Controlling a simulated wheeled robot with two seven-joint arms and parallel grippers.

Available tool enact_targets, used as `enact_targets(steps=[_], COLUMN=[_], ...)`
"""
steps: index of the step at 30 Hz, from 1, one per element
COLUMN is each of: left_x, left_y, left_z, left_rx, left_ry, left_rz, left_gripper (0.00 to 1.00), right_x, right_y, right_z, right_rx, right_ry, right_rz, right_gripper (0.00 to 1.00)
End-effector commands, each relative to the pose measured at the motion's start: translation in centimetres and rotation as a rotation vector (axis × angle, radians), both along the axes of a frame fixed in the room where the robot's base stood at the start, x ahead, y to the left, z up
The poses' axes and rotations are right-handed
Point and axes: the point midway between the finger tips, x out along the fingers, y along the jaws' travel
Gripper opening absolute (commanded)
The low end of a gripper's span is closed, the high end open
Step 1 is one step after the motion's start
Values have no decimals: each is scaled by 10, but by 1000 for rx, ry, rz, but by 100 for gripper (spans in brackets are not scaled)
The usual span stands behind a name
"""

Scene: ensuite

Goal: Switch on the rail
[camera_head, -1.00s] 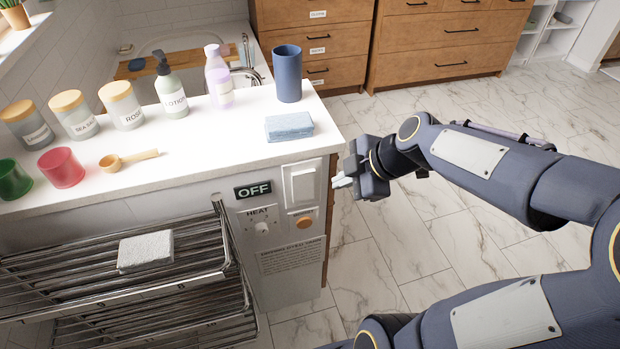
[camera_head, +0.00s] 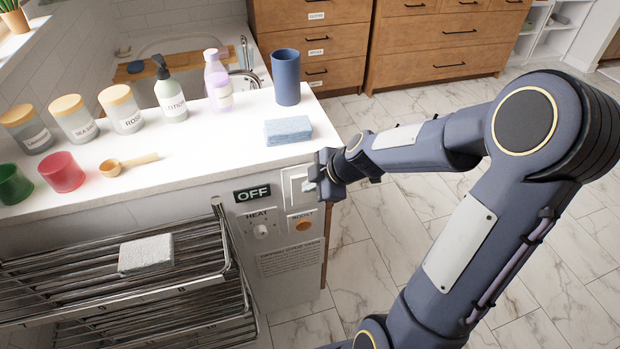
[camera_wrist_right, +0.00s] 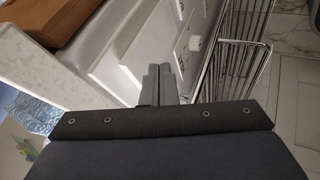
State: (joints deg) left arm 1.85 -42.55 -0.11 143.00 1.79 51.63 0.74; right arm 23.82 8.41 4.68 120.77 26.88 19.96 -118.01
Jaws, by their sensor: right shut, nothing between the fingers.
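The heated rail (camera_head: 190,262) is a chrome rack on the front of the white counter. Its control panel has a dark sign (camera_head: 252,192) reading OFF, a white rocker switch (camera_head: 291,184), a HEAT knob (camera_head: 261,231) and an orange BOOST button (camera_head: 303,225). My right gripper (camera_head: 310,185) is shut and empty, its fingertips at the right part of the rocker switch; I cannot tell whether they touch it. In the right wrist view the shut fingers (camera_wrist_right: 159,82) point toward the panel, and the rail (camera_wrist_right: 238,50) is to their right. My left gripper is not in view.
A grey-white sponge (camera_head: 146,254) lies on the rail. The marble floor (camera_head: 390,235) is clear.

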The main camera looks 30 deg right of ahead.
Motion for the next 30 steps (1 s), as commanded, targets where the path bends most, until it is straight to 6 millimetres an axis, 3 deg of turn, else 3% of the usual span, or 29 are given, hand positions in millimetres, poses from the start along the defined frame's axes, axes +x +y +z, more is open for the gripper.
enact_targets(steps=[14,20,22,30], left_x=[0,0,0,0], left_y=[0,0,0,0], left_z=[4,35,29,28], left_rx=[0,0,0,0], left_ry=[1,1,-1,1], left_rz=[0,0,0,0], left_gripper=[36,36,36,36], right_x=[8,17,17,17], right_y=[-2,-3,-4,-4], right_z=[1,12,4,5], right_rx=[0,20,23,22], right_ry=[1,71,82,79], right_rz=[0,5,2,2], right_gripper=[0,0,0,0])
